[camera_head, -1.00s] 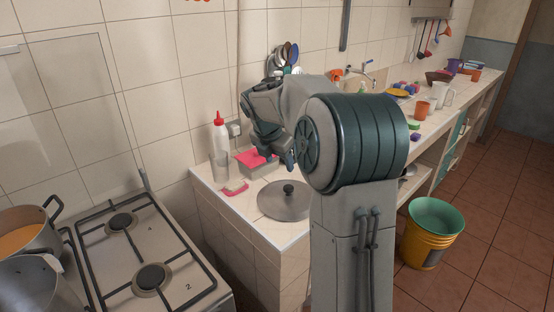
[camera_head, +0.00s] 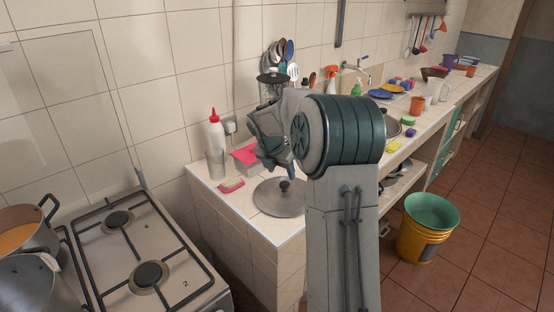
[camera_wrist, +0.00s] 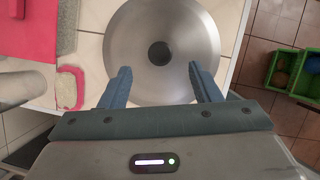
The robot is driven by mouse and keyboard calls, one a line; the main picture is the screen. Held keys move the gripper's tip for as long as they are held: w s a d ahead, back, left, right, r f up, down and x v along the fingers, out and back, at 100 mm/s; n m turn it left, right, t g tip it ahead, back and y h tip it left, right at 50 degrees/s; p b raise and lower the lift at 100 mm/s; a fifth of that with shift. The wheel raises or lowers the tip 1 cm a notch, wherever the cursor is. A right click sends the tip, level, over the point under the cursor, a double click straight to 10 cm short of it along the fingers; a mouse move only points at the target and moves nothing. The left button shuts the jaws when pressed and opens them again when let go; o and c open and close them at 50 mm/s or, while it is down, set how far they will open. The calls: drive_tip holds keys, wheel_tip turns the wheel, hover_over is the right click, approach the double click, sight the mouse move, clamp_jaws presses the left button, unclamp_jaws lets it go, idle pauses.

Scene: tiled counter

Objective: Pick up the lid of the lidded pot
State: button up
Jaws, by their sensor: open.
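The lid (camera_head: 277,201) is a round grey metal disc with a dark knob (camera_head: 284,185), lying flat on the near end of the tiled counter. In the wrist view the lid (camera_wrist: 128,30) fills the upper middle, with its knob (camera_wrist: 160,53) near the centre. My gripper (camera_wrist: 160,76) is open and empty, its two blue fingers apart, with the knob just ahead of the gap between them. In the head view my gripper (camera_head: 287,170) hangs above the lid. The height between fingertips and knob is hard to tell. No pot is visible under the lid.
The stove (camera_head: 137,252) is at left. A yellow bucket (camera_head: 424,240) is on the floor.

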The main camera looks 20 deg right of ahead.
sight(285, 183)
drive_tip(key=x, duration=0.6)
drive_tip(key=shift+d+f, duration=0.1)
drive_tip(key=shift+f, duration=0.15)
drive_tip(key=c, duration=1.1)
